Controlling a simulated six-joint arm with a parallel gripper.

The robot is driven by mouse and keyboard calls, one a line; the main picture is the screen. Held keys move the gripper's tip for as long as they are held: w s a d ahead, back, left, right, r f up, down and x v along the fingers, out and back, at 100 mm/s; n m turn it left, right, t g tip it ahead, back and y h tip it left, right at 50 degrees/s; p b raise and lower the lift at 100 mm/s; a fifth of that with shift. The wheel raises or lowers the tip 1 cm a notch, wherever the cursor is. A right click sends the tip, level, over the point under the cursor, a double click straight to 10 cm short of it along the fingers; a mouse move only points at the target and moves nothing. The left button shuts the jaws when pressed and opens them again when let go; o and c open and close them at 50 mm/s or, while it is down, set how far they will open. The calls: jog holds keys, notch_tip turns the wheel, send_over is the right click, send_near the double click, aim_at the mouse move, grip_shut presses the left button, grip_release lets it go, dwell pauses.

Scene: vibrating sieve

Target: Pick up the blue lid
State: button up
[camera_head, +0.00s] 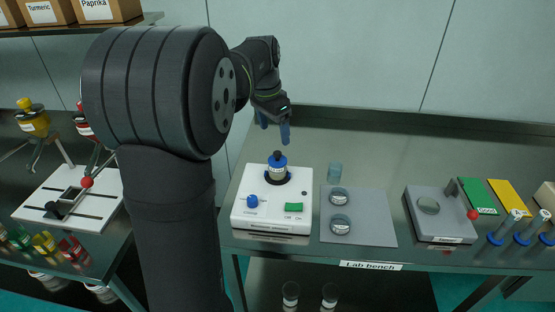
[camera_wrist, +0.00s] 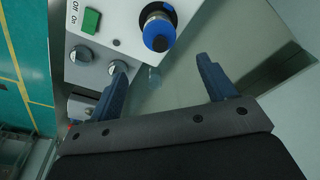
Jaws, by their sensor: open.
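The blue lid (camera_head: 277,161) sits on top of a small upright jar on the white sieve machine (camera_head: 247,212). A dark knob sticks up from its middle. In the wrist view the blue lid (camera_wrist: 152,15) is at the top centre, seen from above. My gripper (camera_head: 274,129) is open and empty, above and slightly behind the lid in the head view. In the wrist view my gripper (camera_wrist: 162,70) has its fingers wide apart, with the lid beyond the fingertips and not between them.
A grey mat (camera_head: 373,217) with two round glass dishes lies right of the machine, and a small glass (camera_head: 334,172) stands behind them. A grey device (camera_head: 440,222) with a red ball is farther right. The bench behind the machine is clear.

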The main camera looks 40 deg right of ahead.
aim_at(278, 152)
jog(key=f, duration=0.3)
jog(key=d+f, duration=0.1)
jog(key=f, duration=0.5)
jog(key=shift+d+f, duration=0.1)
jog(key=shift+d, duration=0.1)
jog(key=shift+c, duration=0.3)
jog(key=c, duration=1)
